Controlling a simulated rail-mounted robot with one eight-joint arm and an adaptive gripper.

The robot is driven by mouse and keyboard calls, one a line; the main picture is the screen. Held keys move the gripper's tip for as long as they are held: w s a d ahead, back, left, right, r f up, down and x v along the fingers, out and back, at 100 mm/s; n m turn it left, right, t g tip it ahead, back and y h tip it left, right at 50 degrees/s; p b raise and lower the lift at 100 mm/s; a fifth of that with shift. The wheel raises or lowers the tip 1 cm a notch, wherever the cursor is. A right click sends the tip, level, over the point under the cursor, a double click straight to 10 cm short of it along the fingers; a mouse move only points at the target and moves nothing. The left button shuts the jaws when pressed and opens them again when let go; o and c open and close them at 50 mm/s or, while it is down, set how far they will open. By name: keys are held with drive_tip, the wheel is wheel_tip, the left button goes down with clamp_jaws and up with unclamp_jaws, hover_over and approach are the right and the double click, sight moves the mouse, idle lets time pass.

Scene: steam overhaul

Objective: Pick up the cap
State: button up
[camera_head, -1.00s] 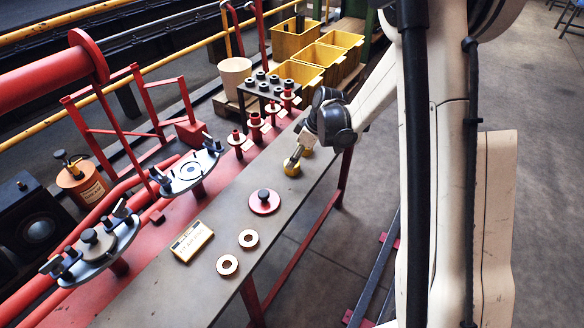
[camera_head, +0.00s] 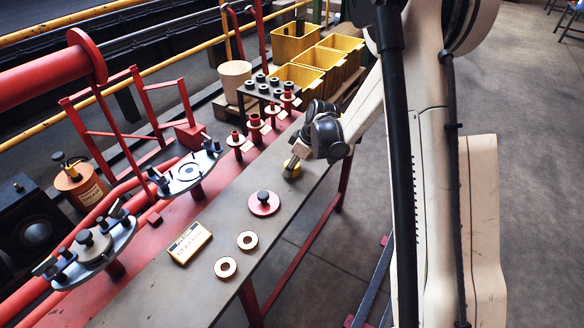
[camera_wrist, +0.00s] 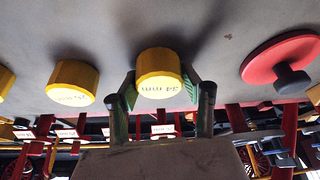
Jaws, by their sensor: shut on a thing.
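A yellow cylinder (camera_wrist: 158,66) with an upside-down "mm" marking sits between the two fingers of my gripper (camera_wrist: 162,90) in the wrist view. The fingers are shut on its sides. In the head view my gripper (camera_head: 292,169) is at the same yellow cylinder (camera_head: 290,172) on the far part of the bench; I cannot tell whether it touches the top. A round red cap-like disc with a dark knob (camera_head: 264,201) lies apart on the bench, nearer the camera. It also shows at the right of the wrist view (camera_wrist: 282,62).
Another yellow cylinder (camera_wrist: 73,82) stands left of the held one, with a third at the edge. Two rings (camera_head: 247,240) and a yellow box (camera_head: 190,243) lie on the grey bench (camera_head: 225,205). Red stands (camera_head: 255,127) line its far left edge. Yellow bins (camera_head: 300,78) are behind.

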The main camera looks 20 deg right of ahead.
sight(287, 163)
drive_tip(key=shift+r, duration=0.45)
wheel_tip(287, 163, up, 4)
drive_tip(key=shift+f+p, duration=0.1)
drive_tip(key=shift+p, duration=0.9)
drive_tip(key=s+a+r+p, duration=0.2)
drive_tip(key=s+a+r, duration=0.4)
drive_tip(key=s, duration=0.3)
drive_tip(key=shift+s+a+r+p, duration=0.15)
drive_tip(key=shift+s+a+p, duration=0.15)
drive_tip(key=shift+s+p, duration=0.05)
drive_tip(key=shift+w, duration=0.1)
